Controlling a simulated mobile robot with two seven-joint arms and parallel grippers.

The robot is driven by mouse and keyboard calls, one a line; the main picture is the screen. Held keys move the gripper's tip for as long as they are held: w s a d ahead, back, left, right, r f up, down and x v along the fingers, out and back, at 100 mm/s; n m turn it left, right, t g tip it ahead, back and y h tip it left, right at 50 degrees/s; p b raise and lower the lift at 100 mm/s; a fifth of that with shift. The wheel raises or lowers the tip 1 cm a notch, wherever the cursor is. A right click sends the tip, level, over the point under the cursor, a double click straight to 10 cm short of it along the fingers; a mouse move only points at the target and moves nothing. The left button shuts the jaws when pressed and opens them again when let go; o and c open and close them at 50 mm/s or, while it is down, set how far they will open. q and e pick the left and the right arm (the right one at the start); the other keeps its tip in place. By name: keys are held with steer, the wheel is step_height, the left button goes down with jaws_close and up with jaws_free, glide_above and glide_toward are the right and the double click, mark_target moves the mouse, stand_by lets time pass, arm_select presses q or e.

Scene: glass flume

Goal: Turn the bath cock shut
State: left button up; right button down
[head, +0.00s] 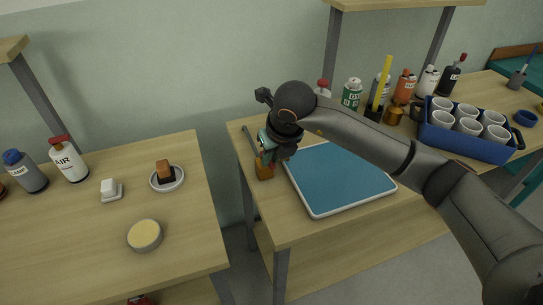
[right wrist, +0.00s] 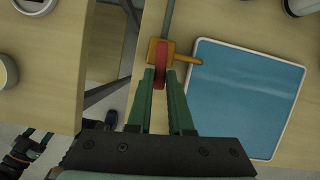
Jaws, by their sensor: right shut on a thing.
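The bath cock is a brass-orange body (right wrist: 154,48) with a short spout to the right in the right wrist view. It sits at the near left edge of the right-hand table, and in the head view its body (head: 264,170) shows below my gripper. Its red lever (right wrist: 161,66) lies roughly in line with the grey pipe (right wrist: 168,18) behind it. My right gripper (right wrist: 164,78) is shut on the lever's near end, a green finger on each side. In the head view the right gripper (head: 267,150) hides the lever. A green and black gripper (right wrist: 36,146), seemingly my left, shows low at the wrist view's lower left; its opening is unclear.
A blue tray with a white rim (head: 335,180) lies close right of the cock. Bottles and a blue crate (head: 462,143) of cups stand behind and right. A gap separates this table from the left table (head: 90,235), which holds a round yellow-topped tin (head: 145,235).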

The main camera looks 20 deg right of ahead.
arm_select(q)
steer(key=shift+f, duration=0.2)
arm_select(e)
steer(key=shift+d, duration=0.1)
steer(key=shift+d+f+n+y+b, duration=0.15)
steer(key=shift+n+y+b, duration=0.15)
steer(key=shift+n+b, duration=0.25)
steer(key=shift+w+d+n+y+b, duration=0.2)
steer(key=shift+d+n+y+b, duration=0.2)
steer(key=shift+n+b, duration=0.55)
steer(key=n, duration=0.3)
steer(key=shift+w+d+g+y, duration=0.3)
steer(key=shift+d+g+y, duration=0.1)
arm_select(q)
steer(key=shift+w+d+f+h, duration=0.3)
steer(key=shift+w+d+f, duration=0.15)
steer(key=shift+d+f, duration=0.35)
arm_select(e)
steer(key=w+n+g, duration=0.1)
steer(key=n, duration=0.2)
steer(key=w+d+n+g+y, duration=0.1)
steer(key=n, duration=0.3)
steer(key=w+n+g, duration=0.1)
steer(key=n, duration=0.2)
steer(key=shift+w+d+r+n+g+y, duration=0.1)
steer(key=shift+d+r+n+g+y, duration=0.1)
steer(key=shift+n+g+y, duration=0.15)
